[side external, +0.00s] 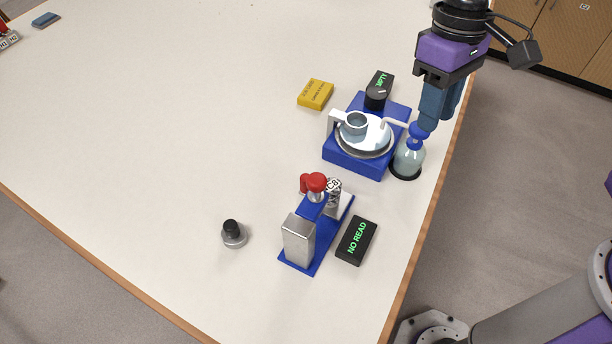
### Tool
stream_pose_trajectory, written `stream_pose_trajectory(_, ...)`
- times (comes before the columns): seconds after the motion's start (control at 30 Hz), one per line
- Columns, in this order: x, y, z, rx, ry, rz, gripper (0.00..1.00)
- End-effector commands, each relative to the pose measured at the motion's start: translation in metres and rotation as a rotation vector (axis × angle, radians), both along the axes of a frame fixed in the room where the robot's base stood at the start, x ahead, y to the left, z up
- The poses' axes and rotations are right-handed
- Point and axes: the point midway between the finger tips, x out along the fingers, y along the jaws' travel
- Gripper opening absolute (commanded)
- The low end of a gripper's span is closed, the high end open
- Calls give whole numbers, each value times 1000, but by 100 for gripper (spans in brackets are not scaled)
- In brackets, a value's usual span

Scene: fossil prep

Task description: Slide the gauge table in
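The task's gauge table is most likely on the blue-based stand (318,232) at the front middle. The stand carries a metal block (298,241), a red knob (315,182) and a small white, dark-marked piece (334,185). I cannot tell which part slides. A black display (356,241) beside it reads NO READ in green. My gripper (421,124) points down at the blue top of a clear flask (408,160), away from the stand. I cannot tell from this view whether the fingers are apart or closed, or whether they touch the flask.
A blue unit (352,162) with a white dish (375,133) and a grey cup (354,127) stands left of the flask. Behind it are a black display (379,90) and a yellow box (315,94). A black-topped metal piece (233,234) stands front left. The left table is mostly clear.

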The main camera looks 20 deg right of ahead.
Motion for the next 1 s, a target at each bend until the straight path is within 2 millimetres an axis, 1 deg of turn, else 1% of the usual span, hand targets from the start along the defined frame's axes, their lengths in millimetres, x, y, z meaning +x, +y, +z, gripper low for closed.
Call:
stream_pose_trajectory(0.03,14,18,-1,-7,17,-52,34)
stream_pose_trajectory(0.2,53,65,-5,-29,81,-237,34)
stream_pose_trajectory(0.4,95,113,-17,-58,156,-442,34)
stream_pose_trajectory(0.5,111,130,-24,-74,190,-531,34)
stream_pose_trajectory(0.6,122,142,-31,-86,218,-600,34)
stream_pose_trajectory(0.73,130,151,-36,-96,240,-657,34)
stream_pose_trajectory(0.87,132,153,-39,-100,248,-676,34)
stream_pose_trajectory(1.0,128,154,-48,-102,250,-677,34)
